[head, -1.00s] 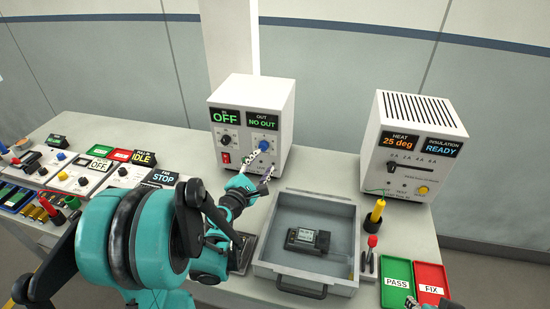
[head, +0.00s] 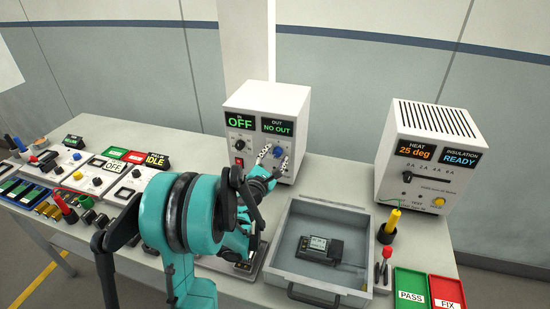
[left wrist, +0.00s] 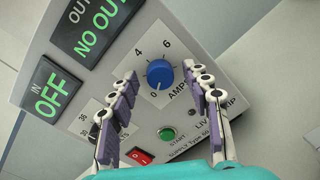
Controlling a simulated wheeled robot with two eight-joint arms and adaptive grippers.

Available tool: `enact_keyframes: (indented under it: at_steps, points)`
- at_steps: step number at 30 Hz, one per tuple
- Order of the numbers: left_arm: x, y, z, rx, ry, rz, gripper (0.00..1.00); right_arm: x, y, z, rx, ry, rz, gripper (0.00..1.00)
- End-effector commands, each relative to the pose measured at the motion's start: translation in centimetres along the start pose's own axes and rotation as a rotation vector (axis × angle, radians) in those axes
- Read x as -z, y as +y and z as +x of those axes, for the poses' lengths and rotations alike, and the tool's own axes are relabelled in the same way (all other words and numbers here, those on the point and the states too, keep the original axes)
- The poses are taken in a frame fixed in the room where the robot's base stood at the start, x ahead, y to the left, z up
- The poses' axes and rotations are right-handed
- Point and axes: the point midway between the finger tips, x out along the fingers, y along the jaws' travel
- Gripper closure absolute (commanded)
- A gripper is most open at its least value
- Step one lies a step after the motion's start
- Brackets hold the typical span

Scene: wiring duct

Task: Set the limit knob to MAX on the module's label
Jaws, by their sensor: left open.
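The blue knob (head: 279,151) is on the front of a white supply box (head: 290,105). In the left wrist view the blue knob (left wrist: 160,74) sits on a scale with 0, 4 and 6 visible, marked AMP; its pointer appears near 0. My left gripper (head: 273,156) is open in front of the panel. In the left wrist view its fingers (left wrist: 160,70) stand on either side of the knob, with visible gaps. The dark module (head: 320,247) with a label lies in a grey tray (head: 345,212); its label is too small to read. My right gripper is out of view.
The supply's displays read OFF and NO OUT (head: 277,127). A red switch (left wrist: 140,156) and green START button (left wrist: 167,134) sit below the knob. At right are a heater box (head: 430,150), green PASS tray (head: 411,285) and red FIX tray (head: 447,290).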

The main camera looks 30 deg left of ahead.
Motion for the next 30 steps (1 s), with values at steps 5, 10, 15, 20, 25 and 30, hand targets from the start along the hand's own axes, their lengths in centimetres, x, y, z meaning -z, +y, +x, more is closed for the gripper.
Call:
enact_keyframes:
  at_steps: [5,10,15,20,25,30]
  points:
    - [-0.01,0.01,-0.02,0.0,0.0,0.0,0.65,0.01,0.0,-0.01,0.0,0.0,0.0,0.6]
    - [-0.01,0.01,-0.02,0.0,0.0,0.001,1.0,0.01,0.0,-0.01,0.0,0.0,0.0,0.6]
    - [-0.01,0.01,-0.02,0.0,0.0,0.004,1.0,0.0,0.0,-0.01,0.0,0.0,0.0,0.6]
    - [-0.01,0.0,-0.02,0.001,0.002,0.033,1.0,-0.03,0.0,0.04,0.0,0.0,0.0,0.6]
    - [-0.01,-0.02,0.01,0.004,0.006,0.113,1.0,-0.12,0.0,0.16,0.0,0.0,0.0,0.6]
    - [-0.02,-0.05,0.01,0.009,0.013,0.244,1.0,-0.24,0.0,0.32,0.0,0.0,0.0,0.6]
